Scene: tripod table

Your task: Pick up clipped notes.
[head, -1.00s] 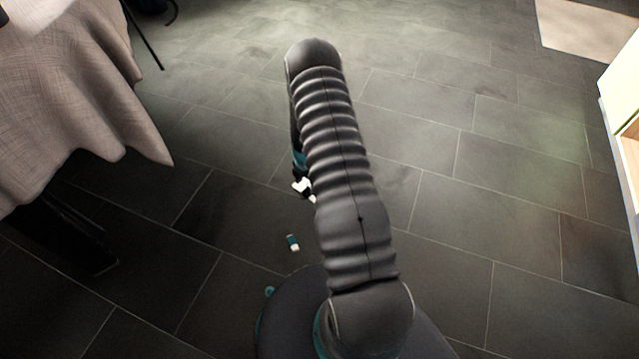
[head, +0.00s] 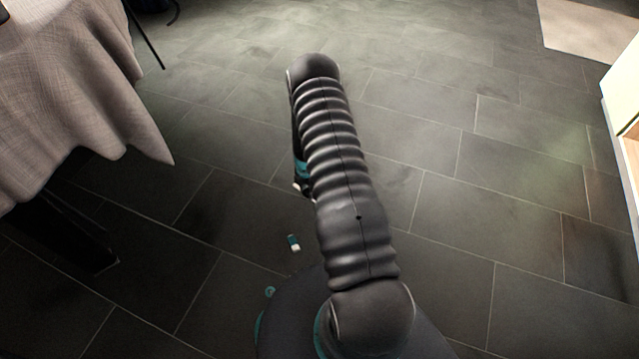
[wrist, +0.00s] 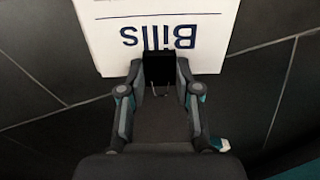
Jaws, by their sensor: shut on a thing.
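The clipped notes (wrist: 160,24) are a white sheet or stack with "Bills" printed in dark blue, upside down in the wrist view. A black clip (wrist: 158,66) sits on their near edge. My gripper (wrist: 159,76) is shut on the clipped notes at the clip, with one finger on each side of it. In the head view my arm hides most of the gripper and the notes.
A small teal and white object (head: 293,243) lies on the dark tiled floor (head: 440,220) near my base. A cloth-covered table (head: 75,90) stands at the left. A pale cabinet (head: 622,95) is at the right edge. The floor between is mostly clear.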

